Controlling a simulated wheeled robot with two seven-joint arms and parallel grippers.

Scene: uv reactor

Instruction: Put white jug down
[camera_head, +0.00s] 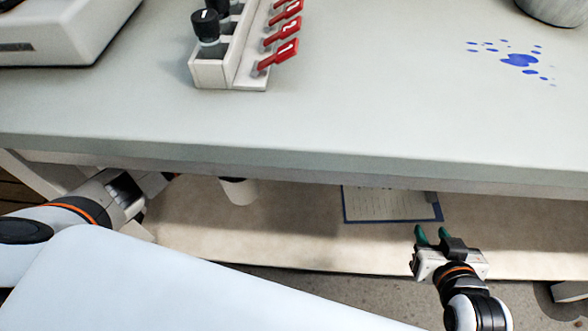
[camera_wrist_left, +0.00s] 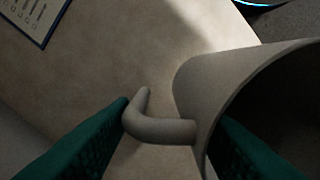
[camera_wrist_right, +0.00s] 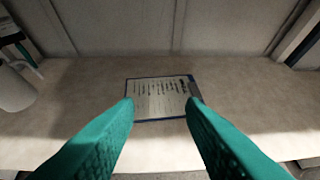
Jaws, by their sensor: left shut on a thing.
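The white jug (camera_head: 240,190) is partly hidden under the front edge of the upper worktop in the head view. It is low over or on the lower shelf (camera_head: 300,245); I cannot tell whether it touches. My left gripper (camera_wrist_left: 165,150) is shut on the jug, with the handle (camera_wrist_left: 160,130) between its green fingers; one finger appears at the jug's open mouth (camera_wrist_left: 290,100). The jug also shows at the left edge of the right wrist view (camera_wrist_right: 15,90). My right gripper (camera_head: 431,235) is open and empty in front of the shelf.
A clipboard with paper (camera_head: 390,205) lies on the lower shelf, right of the jug. The worktop (camera_head: 350,110) overhangs the shelf. On it are a rack with red-handled parts (camera_head: 240,50) and blue spots (camera_head: 518,60). Bare shelf lies between jug and clipboard.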

